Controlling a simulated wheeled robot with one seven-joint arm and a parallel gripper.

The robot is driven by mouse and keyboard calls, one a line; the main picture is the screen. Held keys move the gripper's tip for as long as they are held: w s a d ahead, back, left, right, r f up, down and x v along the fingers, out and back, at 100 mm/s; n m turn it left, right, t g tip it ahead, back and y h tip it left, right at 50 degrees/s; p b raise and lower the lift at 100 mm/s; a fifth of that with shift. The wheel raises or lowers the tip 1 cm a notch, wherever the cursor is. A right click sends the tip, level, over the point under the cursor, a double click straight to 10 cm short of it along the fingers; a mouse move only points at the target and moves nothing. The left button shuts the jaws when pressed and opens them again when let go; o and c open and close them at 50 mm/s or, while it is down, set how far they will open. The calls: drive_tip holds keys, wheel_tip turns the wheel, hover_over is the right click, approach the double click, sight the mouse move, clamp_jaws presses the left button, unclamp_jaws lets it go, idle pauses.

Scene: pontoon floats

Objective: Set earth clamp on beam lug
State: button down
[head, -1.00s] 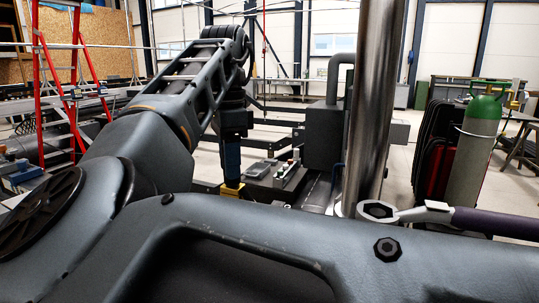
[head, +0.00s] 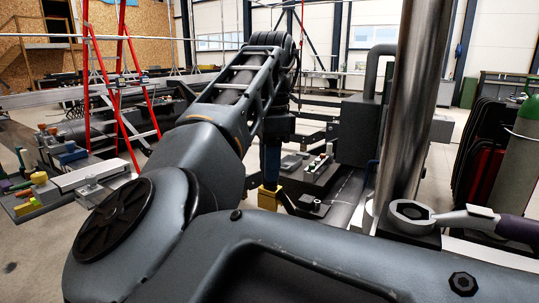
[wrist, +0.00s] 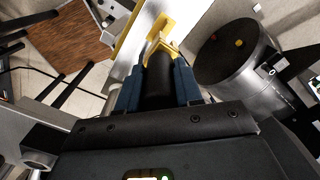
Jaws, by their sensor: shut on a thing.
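My gripper (head: 271,165) has blue fingers pointing down, in the middle of the head view. It is shut on the earth clamp, whose yellow part (head: 268,197) shows just below the fingertips. In the wrist view the fingers (wrist: 158,88) lie either side of the clamp's dark grip, and its yellow jaw (wrist: 162,40) reaches out ahead over a pale surface. A small dark plate with a short upright stub (head: 313,206) stands close to the right of the clamp in the head view. I cannot tell whether this is the beam lug, or whether the clamp touches anything.
A thick steel post (head: 408,120) rises right of the arm. A dark tray with small parts (head: 312,170) lies behind the clamp. A big grey cylinder (wrist: 238,68) is close right of the gripper in the wrist view. A red ladder (head: 118,80) and a loaded bench (head: 60,170) are left.

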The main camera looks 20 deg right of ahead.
sight(269, 202)
drive_tip(key=shift+f+b, duration=0.4)
drive_tip(key=shift+f, duration=2.35)
drive_tip(key=shift+f, duration=1.8)
drive_tip(key=c, duration=0.7)
unclamp_jaws()
drive_tip(key=shift+o, duration=0.2)
